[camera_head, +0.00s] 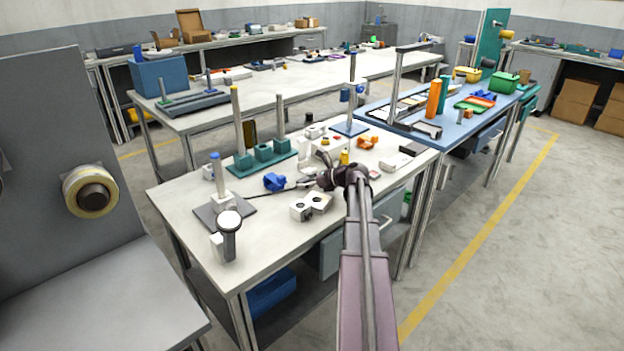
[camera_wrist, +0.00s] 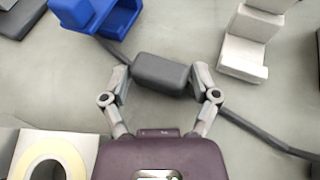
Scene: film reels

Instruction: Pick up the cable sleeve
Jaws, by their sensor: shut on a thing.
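The cable sleeve (camera_wrist: 161,75) is a dark grey rounded block in the wrist view. A dark cable (camera_wrist: 262,134) runs out from both sides of it across the pale table top. My gripper (camera_wrist: 160,82) has one finger against each end of the sleeve and is shut on it. Whether the sleeve is lifted or rests on the table I cannot tell. In the head view my gripper (camera_head: 322,180) is low over the near white table, and the sleeve is hard to make out there. The cable (camera_head: 262,193) shows to the left of the gripper.
A blue holder (camera_head: 274,181) stands left of my gripper, and white stepped blocks (camera_head: 301,209) stand nearby. A teal base with a tall post (camera_head: 239,123) is farther back. A grey post stand (camera_head: 218,181) is at the left.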

